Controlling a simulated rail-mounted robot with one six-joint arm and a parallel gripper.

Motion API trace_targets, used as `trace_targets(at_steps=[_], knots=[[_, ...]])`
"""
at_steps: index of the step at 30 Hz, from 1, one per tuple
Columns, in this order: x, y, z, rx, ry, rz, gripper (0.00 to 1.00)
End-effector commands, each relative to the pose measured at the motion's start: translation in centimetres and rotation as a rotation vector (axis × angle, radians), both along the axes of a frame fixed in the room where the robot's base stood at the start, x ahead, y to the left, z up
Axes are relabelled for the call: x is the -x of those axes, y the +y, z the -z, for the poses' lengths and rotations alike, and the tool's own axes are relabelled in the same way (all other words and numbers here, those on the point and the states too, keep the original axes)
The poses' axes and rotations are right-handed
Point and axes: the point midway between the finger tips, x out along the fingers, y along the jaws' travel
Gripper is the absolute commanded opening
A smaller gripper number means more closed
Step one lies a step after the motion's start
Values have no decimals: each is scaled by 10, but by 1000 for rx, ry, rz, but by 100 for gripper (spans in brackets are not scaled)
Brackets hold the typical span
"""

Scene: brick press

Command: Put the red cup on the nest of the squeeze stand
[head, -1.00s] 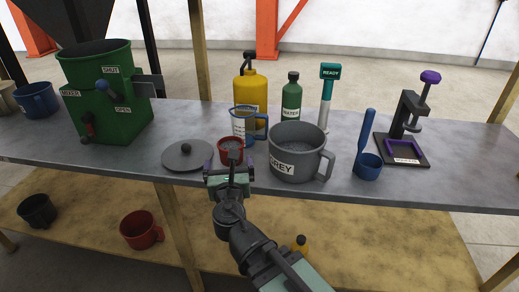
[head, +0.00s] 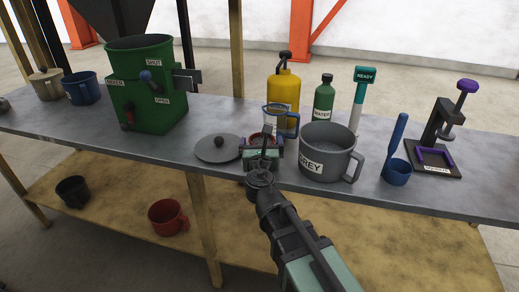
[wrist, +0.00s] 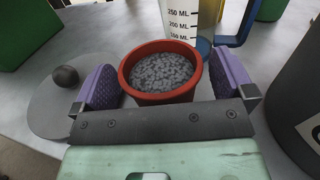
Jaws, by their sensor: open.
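The red cup (head: 259,136) stands on the metal table, full of grey grains, and is partly hidden by my gripper in the head view. In the wrist view the red cup (wrist: 166,97) sits upright between the purple pads of my gripper (wrist: 164,84). The squeeze stand (head: 441,134) is at the right end of the table, black with a purple knob. Its purple U-shaped nest (head: 452,164) looks empty.
The large grey pot (head: 327,160) stands close right of the cup, a clear measuring jug (head: 291,125) just behind, and a grey lid (head: 213,150) left. A blue scoop (head: 397,173) stands between pot and stand. A red mug (head: 166,218) is on the lower shelf.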

Motion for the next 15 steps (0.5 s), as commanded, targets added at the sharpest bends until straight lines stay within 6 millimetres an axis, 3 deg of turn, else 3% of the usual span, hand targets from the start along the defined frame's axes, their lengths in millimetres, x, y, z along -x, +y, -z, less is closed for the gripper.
trace_targets(at_steps=[6,15], knots=[[-1,0,0,0,0,-2,98],[-1,0,0,0,0,-2,52]])
